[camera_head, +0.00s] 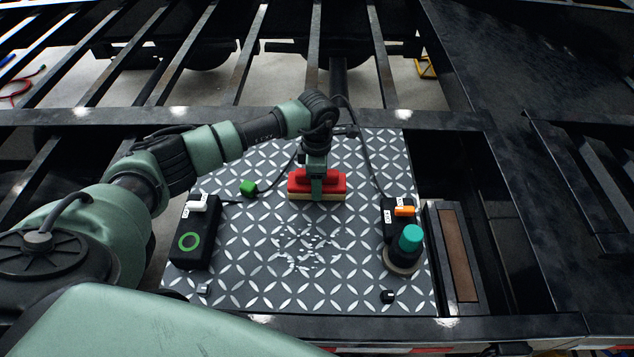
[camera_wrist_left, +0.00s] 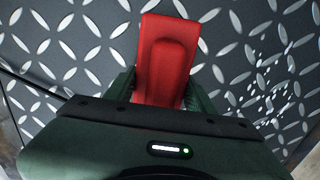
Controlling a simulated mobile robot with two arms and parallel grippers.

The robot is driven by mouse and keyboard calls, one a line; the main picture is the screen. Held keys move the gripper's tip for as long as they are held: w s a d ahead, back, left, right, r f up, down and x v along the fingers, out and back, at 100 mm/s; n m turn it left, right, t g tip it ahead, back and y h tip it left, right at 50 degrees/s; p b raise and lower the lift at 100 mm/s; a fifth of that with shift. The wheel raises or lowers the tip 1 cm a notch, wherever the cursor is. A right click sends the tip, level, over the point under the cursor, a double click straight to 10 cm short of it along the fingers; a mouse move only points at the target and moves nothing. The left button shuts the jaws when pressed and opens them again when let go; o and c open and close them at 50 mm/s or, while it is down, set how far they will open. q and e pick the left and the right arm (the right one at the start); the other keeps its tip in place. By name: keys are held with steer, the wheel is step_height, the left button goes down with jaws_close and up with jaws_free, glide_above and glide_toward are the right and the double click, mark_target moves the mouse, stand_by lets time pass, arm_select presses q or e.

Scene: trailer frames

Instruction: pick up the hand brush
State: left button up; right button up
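The hand brush (camera_head: 332,183) has a red body with a raised red grip and pale yellow bristles below. It is on or just above the diamond-patterned metal plate (camera_head: 335,285); I cannot tell which. My left gripper (camera_head: 317,184) reaches down over its middle and hides part of it. In the left wrist view, the red brush (camera_wrist_left: 168,55) runs between the two dark green fingers of the left gripper (camera_wrist_left: 160,92). One finger is close on each side, but contact is not clear. My right gripper is not in view.
A teal-capped cylinder (camera_head: 410,240) and a black box with an orange switch (camera_head: 403,211) are right.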

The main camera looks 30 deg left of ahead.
arm_select(q)
steer(key=c, duration=0.8)
steer(key=shift+o, duration=0.2)
steer(key=shift+r, duration=0.1)
steer(key=shift+w+r, duration=0.1)
steer(key=shift+r, duration=0.45)
step_height(320, 180, up, 19)
steer(key=b, duration=0.5)
steer(key=shift+f, duration=0.1)
